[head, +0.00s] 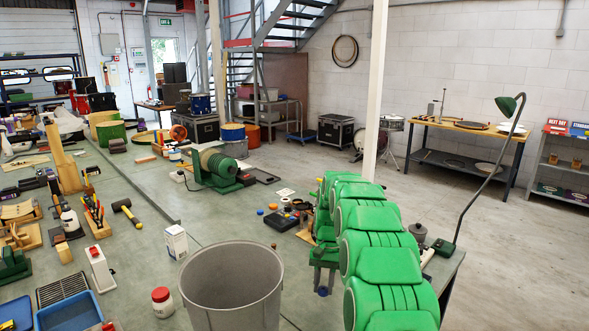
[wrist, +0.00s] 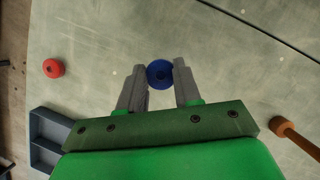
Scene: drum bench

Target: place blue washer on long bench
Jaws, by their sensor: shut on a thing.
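The blue washer (wrist: 160,66) is a round blue ring between the fingertips of my gripper (wrist: 162,80) in the wrist view. The gripper is shut on it. In the head view, a small blue shape (head: 323,291) shows at the tip of my gripper (head: 323,283), beside my green arm. The long bench (head: 225,208) is the wide grey-green top across the left and middle of the head view. A bare pale surface lies below the washer in the wrist view; the gap between them is hard to judge.
A red washer (wrist: 53,68) lies at left in the wrist view. A blue-grey compartment tray (wrist: 50,140) is below it, and an orange-brown handle (wrist: 290,132) is at right. A large grey bin (head: 232,292) stands left of my gripper in the head view. A desk lamp (head: 470,190) stands at right.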

